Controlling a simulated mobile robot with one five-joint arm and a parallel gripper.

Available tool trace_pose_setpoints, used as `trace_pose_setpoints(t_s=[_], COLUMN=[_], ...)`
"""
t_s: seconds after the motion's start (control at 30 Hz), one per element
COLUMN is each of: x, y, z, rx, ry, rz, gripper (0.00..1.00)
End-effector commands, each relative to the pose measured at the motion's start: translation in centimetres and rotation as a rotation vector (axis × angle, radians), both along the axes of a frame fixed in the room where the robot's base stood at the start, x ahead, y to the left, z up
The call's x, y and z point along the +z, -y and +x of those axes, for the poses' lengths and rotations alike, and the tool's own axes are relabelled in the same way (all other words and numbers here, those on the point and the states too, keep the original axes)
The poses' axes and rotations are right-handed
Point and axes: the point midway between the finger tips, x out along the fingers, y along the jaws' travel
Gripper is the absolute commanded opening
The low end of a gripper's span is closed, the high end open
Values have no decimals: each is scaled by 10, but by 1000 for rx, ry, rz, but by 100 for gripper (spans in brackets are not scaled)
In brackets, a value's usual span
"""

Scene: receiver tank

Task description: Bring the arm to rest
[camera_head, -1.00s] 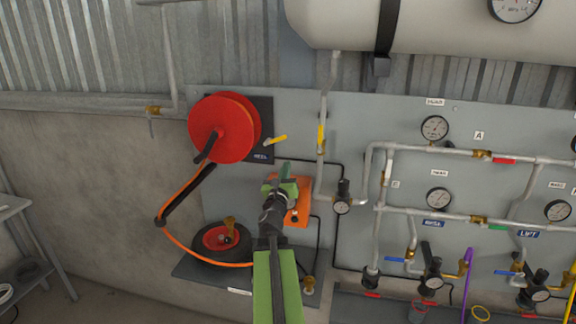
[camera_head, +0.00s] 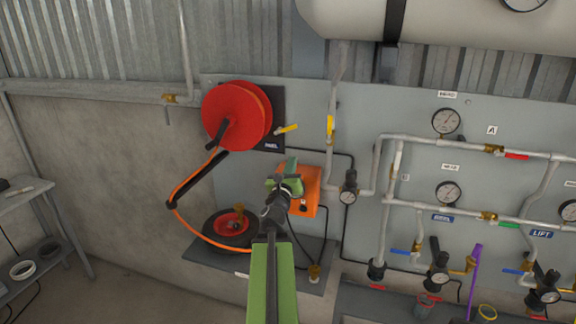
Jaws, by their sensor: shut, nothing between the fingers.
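My green and black arm reaches up from the bottom middle of the head view. My gripper (camera_head: 287,178) is at its end, with green fingers, shut and empty. It appears in front of the left part of an orange box (camera_head: 313,192) on the grey wall panel and hides part of it. I cannot tell whether it touches the box.
A red hose reel (camera_head: 234,115) with an orange hose hangs left of my gripper. A wheel (camera_head: 226,231) sits on a ledge below. Pipes, gauges (camera_head: 446,122) and valves fill the right. A shelf (camera_head: 30,220) stands far left. A tank (camera_head: 440,20) is above.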

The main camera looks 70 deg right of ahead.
Motion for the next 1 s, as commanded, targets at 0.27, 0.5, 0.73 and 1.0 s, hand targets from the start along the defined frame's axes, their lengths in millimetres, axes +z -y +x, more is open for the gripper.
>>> trace_pose_setpoints(t_s=[0.27,0.5,0.73,1.0], x=[0,0,-2,-36], y=[5,-12,-113,-299], z=[-8,33,198,346], rx=[-12,47,308,528], ry=[0,0,29,521], rz=[0,0,21,374], gripper=[0,0,0,0])
